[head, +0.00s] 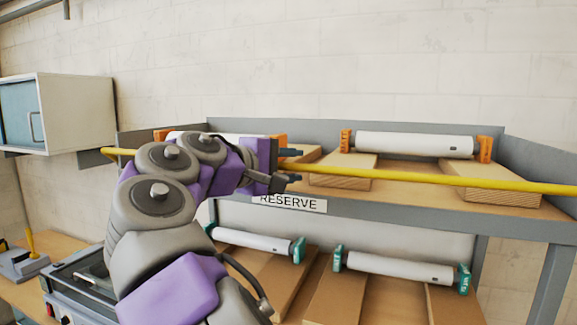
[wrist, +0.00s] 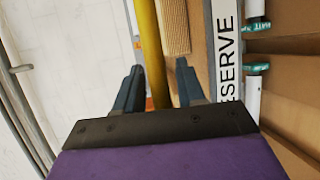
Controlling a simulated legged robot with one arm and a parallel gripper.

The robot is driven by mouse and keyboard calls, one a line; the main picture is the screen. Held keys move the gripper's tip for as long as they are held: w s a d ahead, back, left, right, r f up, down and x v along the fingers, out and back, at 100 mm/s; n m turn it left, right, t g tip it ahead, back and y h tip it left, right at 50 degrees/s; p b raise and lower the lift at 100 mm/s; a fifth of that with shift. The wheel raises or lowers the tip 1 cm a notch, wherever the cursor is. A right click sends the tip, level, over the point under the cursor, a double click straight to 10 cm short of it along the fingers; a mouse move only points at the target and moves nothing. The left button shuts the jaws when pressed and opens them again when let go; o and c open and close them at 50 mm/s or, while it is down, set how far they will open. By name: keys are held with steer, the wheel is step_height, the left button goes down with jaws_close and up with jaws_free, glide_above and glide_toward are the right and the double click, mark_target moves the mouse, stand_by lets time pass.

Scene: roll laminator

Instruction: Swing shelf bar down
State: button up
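The yellow shelf bar (head: 420,178) runs across the front of the upper shelf (head: 400,190), nearly level in the head view. Its left end shows left of my arm, and the right part leaves the picture. My gripper (head: 291,166) is at the bar's left-middle part, above the RESERVE label. In the wrist view my gripper (wrist: 160,82) has its two dark fingers apart. The bar (wrist: 148,50) passes between them, nearer the left finger, with gaps visible. Whether the bar lies fully at fingertip depth I cannot tell. My arm hides part of the bar.
White rolls with orange ends (head: 415,145) rest on wooden blocks on the upper shelf. Rolls with teal ends (head: 400,268) lie on the lower shelf. The RESERVE label (head: 290,203) is on the shelf front. A wall cabinet (head: 75,112) hangs left. A machine (head: 80,283) stands lower left.

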jaws_close()
stand_by(0.3)
steer(key=shift+d, duration=0.1)
